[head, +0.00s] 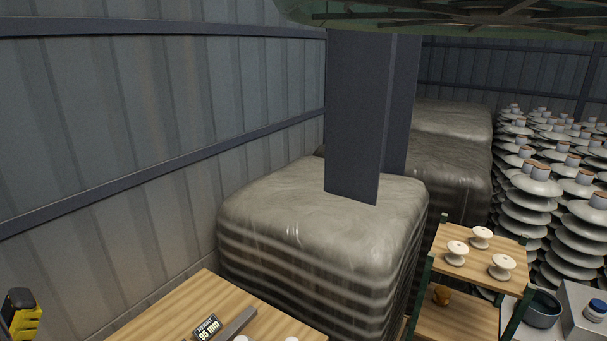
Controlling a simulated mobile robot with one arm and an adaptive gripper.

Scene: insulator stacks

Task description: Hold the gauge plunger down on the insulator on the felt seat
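A wooden bench top (178,312) shows at the bottom edge of the head view. Three white spool insulators (457,252) stand upright on a wooden shelf (484,243) at the right. I cannot make out the gauge plunger or the felt seat. My gripper is not in view.
Tall disc insulator stacks (540,180) stand at the right. A grey bowl (541,310) sits lower right. A yellow-and-black object (24,318) shows lower left.

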